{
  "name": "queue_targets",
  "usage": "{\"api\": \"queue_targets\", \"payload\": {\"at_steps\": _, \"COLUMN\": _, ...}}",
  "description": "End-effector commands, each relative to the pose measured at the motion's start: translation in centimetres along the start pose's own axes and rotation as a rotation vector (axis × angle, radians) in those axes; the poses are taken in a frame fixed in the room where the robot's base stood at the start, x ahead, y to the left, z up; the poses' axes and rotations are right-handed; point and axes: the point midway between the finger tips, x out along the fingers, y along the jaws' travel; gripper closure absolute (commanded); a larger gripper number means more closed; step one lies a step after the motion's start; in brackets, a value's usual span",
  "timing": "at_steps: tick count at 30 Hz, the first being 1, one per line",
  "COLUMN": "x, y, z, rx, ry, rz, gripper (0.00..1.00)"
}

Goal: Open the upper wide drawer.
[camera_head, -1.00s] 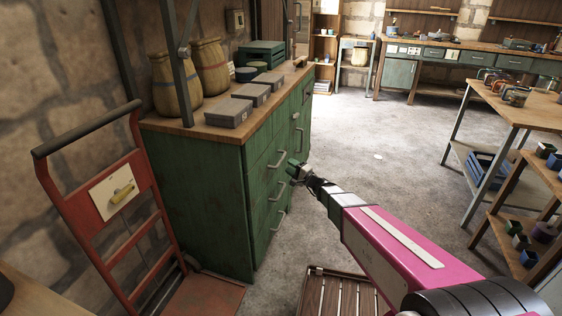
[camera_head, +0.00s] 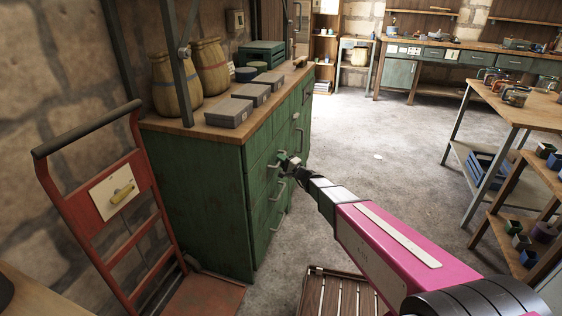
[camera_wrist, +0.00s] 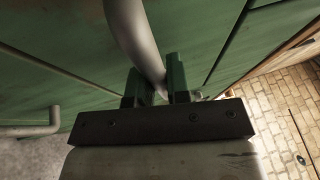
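The green cabinet (camera_head: 205,205) stands left of centre with a column of drawers on its front. The top drawer's curved metal handle (camera_wrist: 130,28) comes down large in the wrist view and reaches in between my gripper's fingers. My gripper (camera_head: 287,161) is at this handle in the head view and partly covers it. In the wrist view its two dark green fingers (camera_wrist: 158,82) stand apart, one on each side of the handle's end, with a gap at the left finger. The drawer looks closed, flush with the front.
More drawer handles sit below, one of them at lower left in the wrist view (camera_wrist: 30,130). A red hand truck (camera_head: 110,200) stands left of the cabinet. A slatted wooden pallet (camera_head: 338,292) lies on the floor in front. Open floor lies right of the cabinet.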

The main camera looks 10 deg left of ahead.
Motion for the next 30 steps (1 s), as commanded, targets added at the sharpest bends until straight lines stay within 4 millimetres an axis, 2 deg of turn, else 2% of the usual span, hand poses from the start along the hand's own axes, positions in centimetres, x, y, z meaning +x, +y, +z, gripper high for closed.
{"api": "queue_targets", "payload": {"at_steps": 8, "x": -0.8, "y": -0.1, "z": -0.2, "rx": -0.001, "ry": 0.000, "rz": 0.001, "gripper": 1.00}}
{"api": "queue_targets", "payload": {"at_steps": 14, "x": -3.5, "y": -0.8, "z": -1.3, "rx": 0.000, "ry": 0.002, "rz": 0.001, "gripper": 1.00}}
{"api": "queue_targets", "payload": {"at_steps": 30, "x": -16.8, "y": -3.5, "z": -6.8, "rx": -0.001, "ry": 0.004, "rz": 0.002, "gripper": 1.00}}
